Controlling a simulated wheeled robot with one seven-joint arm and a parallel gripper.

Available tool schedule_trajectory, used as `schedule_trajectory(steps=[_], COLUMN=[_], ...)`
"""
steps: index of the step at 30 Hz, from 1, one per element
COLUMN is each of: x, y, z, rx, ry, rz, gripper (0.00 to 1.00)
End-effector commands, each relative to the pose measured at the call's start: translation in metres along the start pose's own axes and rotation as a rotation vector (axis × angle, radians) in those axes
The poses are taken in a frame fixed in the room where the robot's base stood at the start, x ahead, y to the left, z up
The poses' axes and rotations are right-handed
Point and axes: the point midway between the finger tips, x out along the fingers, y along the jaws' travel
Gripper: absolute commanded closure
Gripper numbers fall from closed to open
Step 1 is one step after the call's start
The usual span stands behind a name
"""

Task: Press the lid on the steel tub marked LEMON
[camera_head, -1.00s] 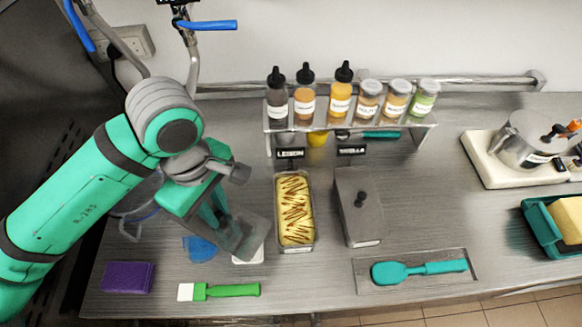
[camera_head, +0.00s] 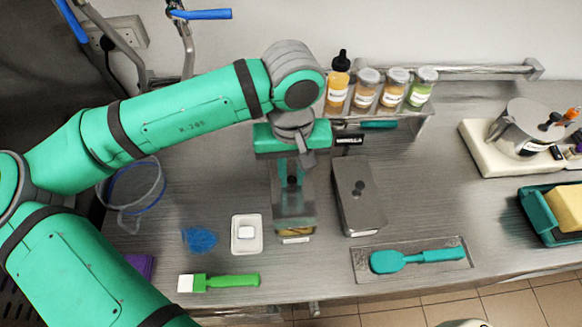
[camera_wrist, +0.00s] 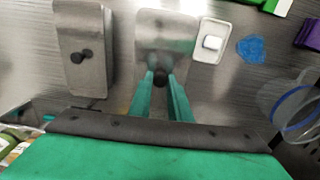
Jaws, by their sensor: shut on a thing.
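My gripper (camera_head: 292,180) is shut on the black knob (camera_wrist: 161,78) of a steel lid (camera_head: 294,208). The lid also shows in the wrist view (camera_wrist: 165,35). It is over the left steel tub (camera_head: 296,239) and covers most of it. A thin yellow strip of the filling shows at the tub's front edge, below the lid. I cannot tell whether the lid touches the rim. The tub's sign behind is hidden by my arm. To the right, a second steel tub (camera_head: 358,198) has its lid with a black knob on.
A white dish (camera_head: 246,234) with a white block and a blue cloth (camera_head: 200,240) lie left of the tub. A green brush (camera_head: 220,282) and a teal spatula (camera_head: 417,259) lie in front. The bottle rack (camera_head: 408,125) stands behind on the right.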

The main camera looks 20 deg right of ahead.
Motion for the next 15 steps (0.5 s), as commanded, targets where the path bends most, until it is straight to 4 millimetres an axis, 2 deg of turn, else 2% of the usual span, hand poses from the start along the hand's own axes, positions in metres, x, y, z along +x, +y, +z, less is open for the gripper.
schedule_trajectory(steps=[9, 15], x=[0.027, 0.038], y=[-0.001, -0.002], z=[0.0, 0.0], rx=[-0.004, -0.006], ry=[-0.001, 0.0], rz=[0.001, 0.0], gripper=[1.0, 1.0])
